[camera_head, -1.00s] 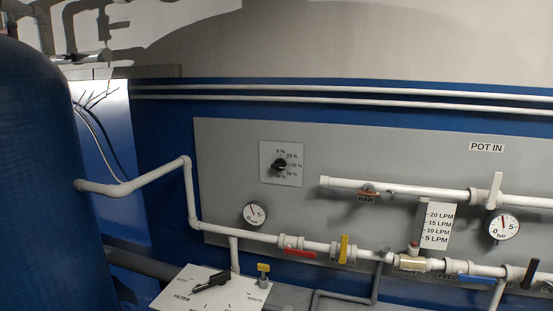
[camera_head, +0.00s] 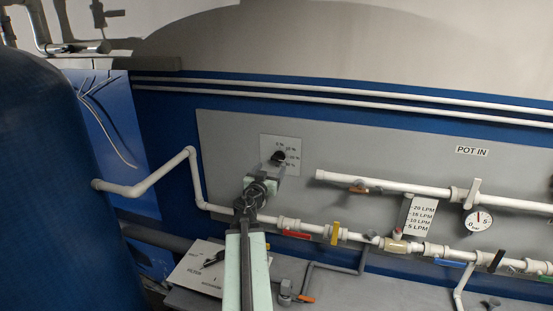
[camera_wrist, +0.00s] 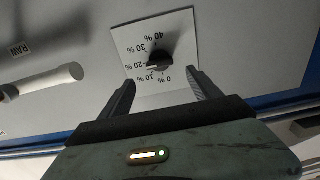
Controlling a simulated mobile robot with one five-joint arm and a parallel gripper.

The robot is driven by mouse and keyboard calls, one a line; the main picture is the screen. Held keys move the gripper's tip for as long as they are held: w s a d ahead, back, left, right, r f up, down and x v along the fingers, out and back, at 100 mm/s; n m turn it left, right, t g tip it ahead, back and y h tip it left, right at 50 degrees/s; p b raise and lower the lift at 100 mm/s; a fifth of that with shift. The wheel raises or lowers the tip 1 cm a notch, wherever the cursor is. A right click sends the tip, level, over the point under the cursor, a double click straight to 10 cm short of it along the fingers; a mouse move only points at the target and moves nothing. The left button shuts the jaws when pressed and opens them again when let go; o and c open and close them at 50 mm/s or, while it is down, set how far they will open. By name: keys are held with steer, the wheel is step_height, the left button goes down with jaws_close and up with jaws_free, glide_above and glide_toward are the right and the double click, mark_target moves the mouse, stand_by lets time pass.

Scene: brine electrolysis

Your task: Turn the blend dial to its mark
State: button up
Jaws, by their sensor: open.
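The blend dial is a black knob (camera_wrist: 159,60) on a white square plate (camera_wrist: 184,32) with percent labels from 0 to 40, upside down in the wrist view. A pale line on the knob seems to point near the 20 % label. In the head view the plate (camera_head: 294,143) is on the grey panel, and the knob (camera_head: 278,156) is partly covered by my gripper (camera_head: 276,167). In the wrist view my gripper (camera_wrist: 166,84) is open and empty. Its fingers are short of the knob, one towards each side. No separate mark is clear to me.
A white pipe (camera_head: 390,185) with a RAW label runs to the right of the dial. Below are a lower pipe with red (camera_head: 296,234) and yellow (camera_head: 335,233) valve handles. A blue tank (camera_head: 45,190) stands at the left. The panel around the dial is clear.

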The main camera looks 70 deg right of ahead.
mark_target(277, 159)
steer(key=d, duration=0.7)
steer(key=shift+w+d, duration=0.1)
steer(key=shift+w, duration=0.15)
steer(key=shift+c, duration=0.3)
